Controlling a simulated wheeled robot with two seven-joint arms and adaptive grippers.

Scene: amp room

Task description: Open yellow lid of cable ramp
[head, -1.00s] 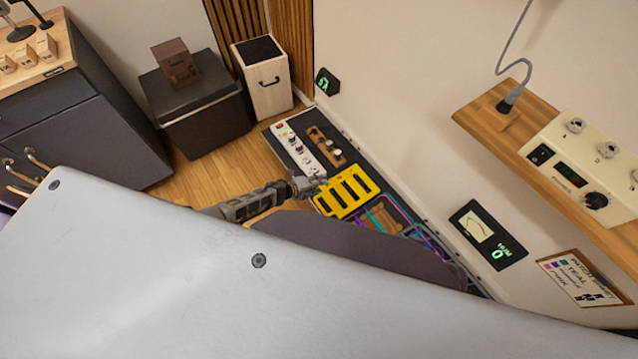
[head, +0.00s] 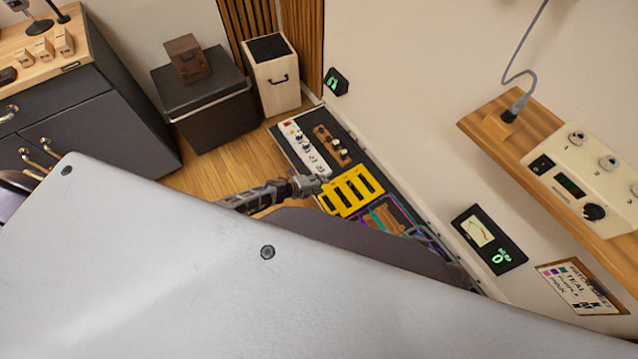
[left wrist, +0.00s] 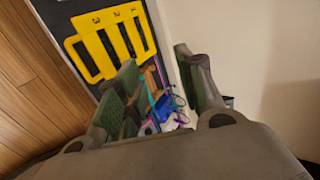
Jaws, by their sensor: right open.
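The yellow lid (head: 352,190) of the cable ramp has dark slots and lies on the dark floor board by the wall. It also shows at the upper left of the left wrist view (left wrist: 104,46), with numbers on it. Teal and purple cables (left wrist: 165,108) and a brown part show beside it. My left gripper (head: 308,186) is at the lid's left edge in the head view; I cannot tell if they touch. In the left wrist view its fingers (left wrist: 160,85) are apart, with cables visible beyond the gap. My right gripper is not in view.
A white pedal unit (head: 305,147) and a wooden unit (head: 333,146) sit on the board beyond the lid. The wall stands close on the right, with a meter (head: 490,238) and a wooden shelf (head: 490,118). Wood floor (head: 225,165) is clear on the left.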

